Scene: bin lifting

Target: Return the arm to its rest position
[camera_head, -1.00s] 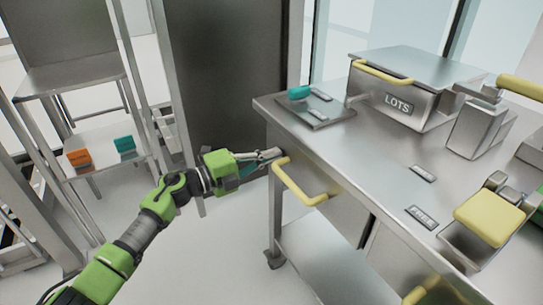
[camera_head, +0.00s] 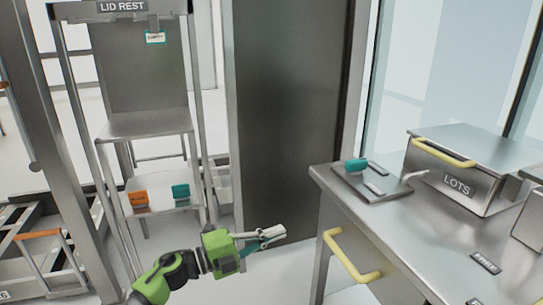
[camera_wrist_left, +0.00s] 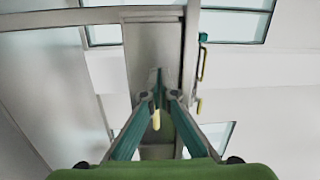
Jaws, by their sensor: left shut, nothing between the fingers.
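My left arm comes in from the bottom of the head view, green and black. Its gripper (camera_head: 282,231) is shut and empty, pointing right, in front of the steel cart (camera_head: 400,235) and left of its yellow side handle (camera_head: 345,258). It looks apart from the handle. In the left wrist view the two teal fingers (camera_wrist_left: 159,92) come together with nothing between them. My right gripper is in neither view.
The cart top carries a LOTS bin (camera_head: 455,183) with a yellow handle and a small plate with a teal knob (camera_head: 356,164). A LID REST stand (camera_head: 148,125) with orange and teal tags is at the left. Free floor lies between.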

